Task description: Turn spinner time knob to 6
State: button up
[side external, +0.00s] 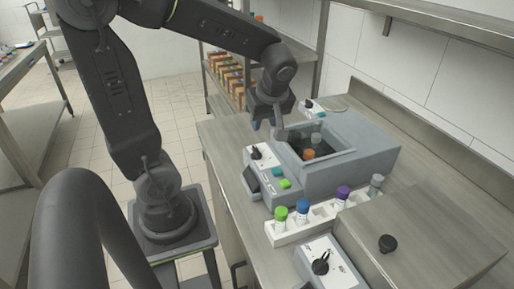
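A grey benchtop machine, which looks like the spinner (365,150), stands on the steel bench with its chamber open, showing tubes with orange and grey caps inside. A black knob (257,153) sits on a white dial panel at its front left. The dial markings are too small to read. My gripper (266,123) points down above and slightly behind this knob, apart from it. Its fingers look spread, with nothing visible between them.
A white rack (290,232) holds several tubes with green, blue, purple and grey caps. A second box (425,235) with a black dial knob (320,263) stands at the front right. Another small dial panel (313,108) is behind the chamber. Shelves (228,75) stand at the back.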

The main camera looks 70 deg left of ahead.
aim_at(256, 149)
jog(key=x, duration=1.3)
jog(key=shift+c, duration=0.4)
grip_shut()
